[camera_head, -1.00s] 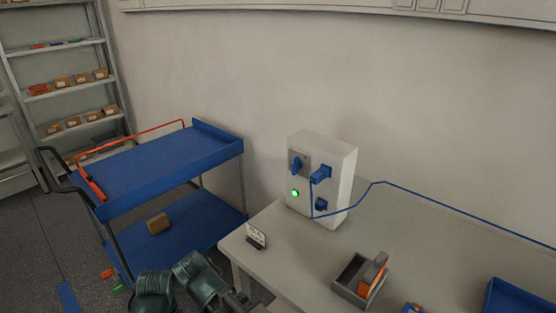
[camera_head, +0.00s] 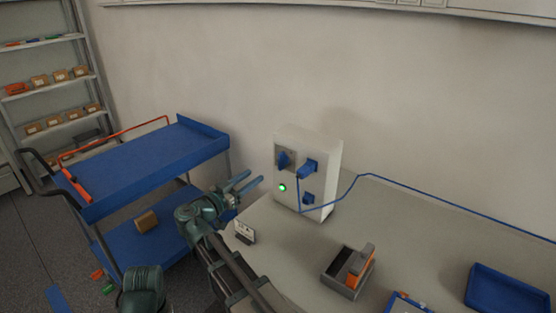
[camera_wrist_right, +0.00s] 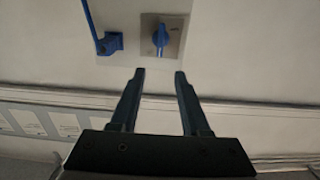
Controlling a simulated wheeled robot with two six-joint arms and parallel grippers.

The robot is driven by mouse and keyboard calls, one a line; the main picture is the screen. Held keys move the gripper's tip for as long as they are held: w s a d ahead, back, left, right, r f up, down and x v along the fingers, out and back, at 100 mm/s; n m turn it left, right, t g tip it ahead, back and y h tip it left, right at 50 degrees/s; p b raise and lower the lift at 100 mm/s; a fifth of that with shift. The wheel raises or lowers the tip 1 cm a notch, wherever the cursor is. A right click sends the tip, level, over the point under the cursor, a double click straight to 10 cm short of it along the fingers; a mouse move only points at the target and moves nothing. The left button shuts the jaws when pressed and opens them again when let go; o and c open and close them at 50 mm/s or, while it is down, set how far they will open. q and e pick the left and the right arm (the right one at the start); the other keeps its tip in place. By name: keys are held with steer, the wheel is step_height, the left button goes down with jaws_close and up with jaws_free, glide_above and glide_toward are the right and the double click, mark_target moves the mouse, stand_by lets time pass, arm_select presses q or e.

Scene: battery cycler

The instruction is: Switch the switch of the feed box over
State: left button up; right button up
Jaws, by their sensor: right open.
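The feed box (camera_head: 324,176) is a white box standing on the table near the wall. Its front has a blue rotary switch (camera_head: 283,159) on a grey plate at upper left, with a green lit lamp (camera_head: 282,188) below. The switch also shows close up in the right wrist view (camera_wrist_right: 161,38), its knob lying along the picture's vertical. My right gripper (camera_head: 255,177) is open and empty, left of the box and apart from the switch. In the right wrist view its fingertips (camera_wrist_right: 158,74) point at the switch plate. My left gripper is not in view.
A small sign (camera_head: 245,232), a grey holder (camera_head: 341,287) with an orange-sided block and a blue tray (camera_head: 508,292) are on the table. A blue cart (camera_head: 150,170) stands left.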

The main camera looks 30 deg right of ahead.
mark_target(279, 158)
steer(key=x, duration=1.3)
steer(key=shift+w+d, duration=0.15)
steer(key=shift+d, duration=0.15)
jaws_close()
